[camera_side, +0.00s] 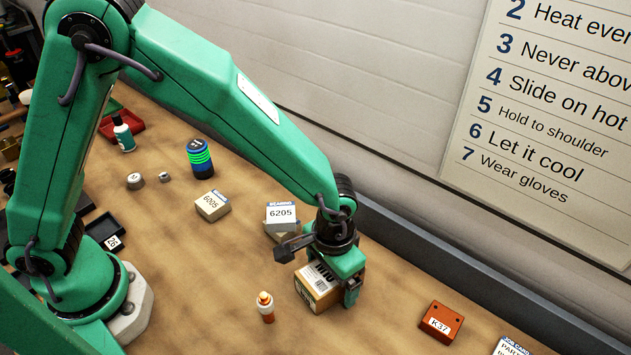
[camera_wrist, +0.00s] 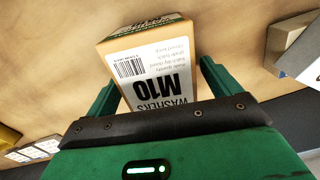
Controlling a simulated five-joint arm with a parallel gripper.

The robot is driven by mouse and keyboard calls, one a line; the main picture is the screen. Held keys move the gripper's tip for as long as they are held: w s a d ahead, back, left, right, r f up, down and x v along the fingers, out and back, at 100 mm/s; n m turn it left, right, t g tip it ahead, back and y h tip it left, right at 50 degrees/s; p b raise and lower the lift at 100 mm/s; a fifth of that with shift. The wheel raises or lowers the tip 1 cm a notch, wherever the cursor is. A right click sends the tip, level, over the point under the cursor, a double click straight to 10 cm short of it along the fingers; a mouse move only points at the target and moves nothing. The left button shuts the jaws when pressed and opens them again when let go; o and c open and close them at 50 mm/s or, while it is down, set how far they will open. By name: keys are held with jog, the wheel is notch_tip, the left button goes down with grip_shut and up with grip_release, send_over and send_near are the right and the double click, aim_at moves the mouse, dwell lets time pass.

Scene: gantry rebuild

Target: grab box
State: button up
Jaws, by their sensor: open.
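A tan and white box (camera_side: 319,283) printed "WASHERS M10" stands on the wooden bench under my gripper (camera_side: 330,286). In the wrist view the box (camera_wrist: 150,66) shows its white label and barcode. My gripper (camera_wrist: 158,88) is open there, with one green finger on each side of the box. The fingers look very close to its sides; whether they touch it I cannot tell. The near part of the box is hidden behind the gripper's dark edge in the wrist view.
White boxes marked 6005 (camera_side: 213,206) and 6205 (camera_side: 281,214) sit to the left. A small orange bottle (camera_side: 266,307) stands just left of the washers box. A red block marked K37 (camera_side: 441,322) lies right. A blue-black can (camera_side: 200,158) stands farther back.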

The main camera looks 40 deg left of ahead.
jog(key=c, duration=1.4)
jog(key=shift+r, duration=0.15)
jog(key=shift+r, duration=0.45)
notch_tip(320, 180, up, 3)
jog(key=shift+r, duration=0.1)
jog(key=s+d+r, duration=0.1)
jog(key=s+r, duration=0.1)
jog(key=s, duration=0.1)
jog(key=s+d+r, duration=0.1)
jog(key=s+r, duration=0.1)
jog(key=s, duration=0.2)
jog(key=s+d+r, duration=0.1)
jog(key=s+r, duration=0.1)
jog(key=s, duration=0.2)
jog(key=shift+d+r, duration=0.3)
jog(key=shift+d, duration=0.1)
